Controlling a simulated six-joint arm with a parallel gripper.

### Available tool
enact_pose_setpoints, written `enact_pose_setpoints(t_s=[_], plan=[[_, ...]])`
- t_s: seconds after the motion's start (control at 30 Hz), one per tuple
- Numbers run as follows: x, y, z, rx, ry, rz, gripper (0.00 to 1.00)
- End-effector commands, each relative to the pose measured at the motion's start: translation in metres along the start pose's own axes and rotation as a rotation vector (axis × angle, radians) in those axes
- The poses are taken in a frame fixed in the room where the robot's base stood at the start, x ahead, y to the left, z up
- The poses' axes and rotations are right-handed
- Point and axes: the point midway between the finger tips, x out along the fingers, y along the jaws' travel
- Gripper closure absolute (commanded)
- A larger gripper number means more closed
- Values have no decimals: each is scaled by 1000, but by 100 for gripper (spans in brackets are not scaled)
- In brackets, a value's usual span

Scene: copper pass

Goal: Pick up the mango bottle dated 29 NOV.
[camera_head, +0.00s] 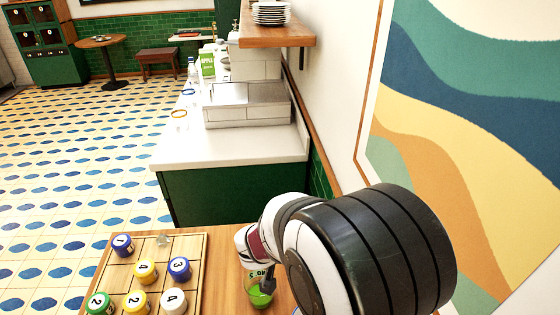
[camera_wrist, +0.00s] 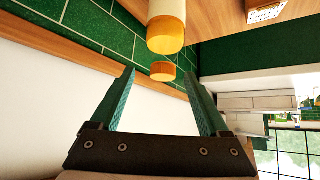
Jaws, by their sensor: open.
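In the wrist view a bottle-like cylinder (camera_wrist: 166,35) with a pale body and an orange-yellow end stands beyond my fingertips, near the top. A smaller orange piece (camera_wrist: 163,72) shows just below it, in front of the green tiles. No date can be read on either, so I cannot tell which is the mango bottle dated 29 NOV. My gripper (camera_wrist: 163,90) is open, with nothing between its two teal fingers. In the head view my arm covers much of the counter's right side. A green container (camera_head: 260,297) with a pale, green-lettered top part stands beside the arm.
A wooden grid board (camera_head: 187,255) with several numbered blue, yellow, green and white pieces lies left of my arm. A white worktop (camera_head: 200,150) with a green APPLE carton (camera_head: 207,66) is farther back. A wooden shelf (camera_head: 277,36) holds stacked plates. The wall is close on the right.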

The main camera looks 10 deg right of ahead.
Motion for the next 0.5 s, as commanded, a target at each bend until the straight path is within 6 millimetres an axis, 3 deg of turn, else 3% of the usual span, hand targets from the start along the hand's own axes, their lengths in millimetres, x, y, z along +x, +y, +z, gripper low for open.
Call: enact_pose_setpoints(t_s=[0.33, 0.5], plan=[[59, -4, -1, 1, -1, 5, 21], [74, -4, -2, 2, 0, 2, 21]])
